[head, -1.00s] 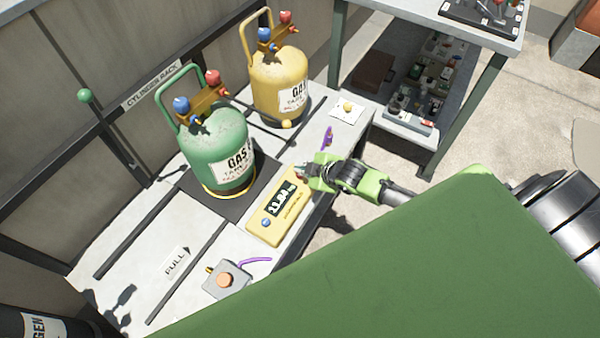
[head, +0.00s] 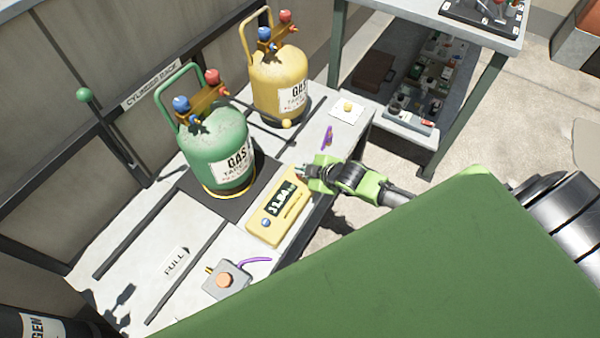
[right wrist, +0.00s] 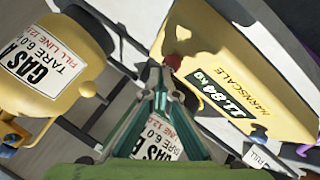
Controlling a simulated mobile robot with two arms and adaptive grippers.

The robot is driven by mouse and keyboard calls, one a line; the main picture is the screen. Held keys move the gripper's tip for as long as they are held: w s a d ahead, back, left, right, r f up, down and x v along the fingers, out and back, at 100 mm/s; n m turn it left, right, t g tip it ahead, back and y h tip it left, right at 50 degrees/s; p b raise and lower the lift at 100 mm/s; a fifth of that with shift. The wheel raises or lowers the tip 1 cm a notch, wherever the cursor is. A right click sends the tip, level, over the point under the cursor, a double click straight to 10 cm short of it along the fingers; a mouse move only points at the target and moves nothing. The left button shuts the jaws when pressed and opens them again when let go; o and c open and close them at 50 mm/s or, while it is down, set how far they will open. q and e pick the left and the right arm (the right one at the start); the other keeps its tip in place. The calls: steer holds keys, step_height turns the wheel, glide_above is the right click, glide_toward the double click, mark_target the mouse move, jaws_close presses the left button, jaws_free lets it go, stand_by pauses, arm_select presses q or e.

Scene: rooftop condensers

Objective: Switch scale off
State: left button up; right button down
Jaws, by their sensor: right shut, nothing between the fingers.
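The yellow scale unit (head: 289,212) lies on the grey bench. Its dark display reads about 11.84, and a blue button (head: 266,222) sits at its near end. In the right wrist view the scale (right wrist: 205,45) carries the same lit display (right wrist: 222,95) and a red button (right wrist: 172,61) at its edge. My right gripper (head: 305,173) is shut and empty at the scale's far end. In the right wrist view its fingertips (right wrist: 160,72) are right beside the red button; I cannot tell whether they touch it. My left gripper is not in view.
A green gas cylinder (head: 217,150) stands on a dark plate left of the scale. A yellow cylinder (head: 278,80) stands behind. A purple item (head: 327,138) and a white plate with a yellow knob (head: 347,107) lie beyond.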

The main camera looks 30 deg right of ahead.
steer(key=shift+f, duration=0.55)
steer(key=shift+r, duration=0.1)
stand_by(0.5)
steer(key=shift+r+p, duration=0.9)
steer(key=shift+r, duration=0.05)
step_height(320, 180, up, 5)
steer(key=p, duration=0.5)
steer(key=shift+r, duration=0.1)
steer(key=shift+a, duration=0.1)
stand_by(0.4)
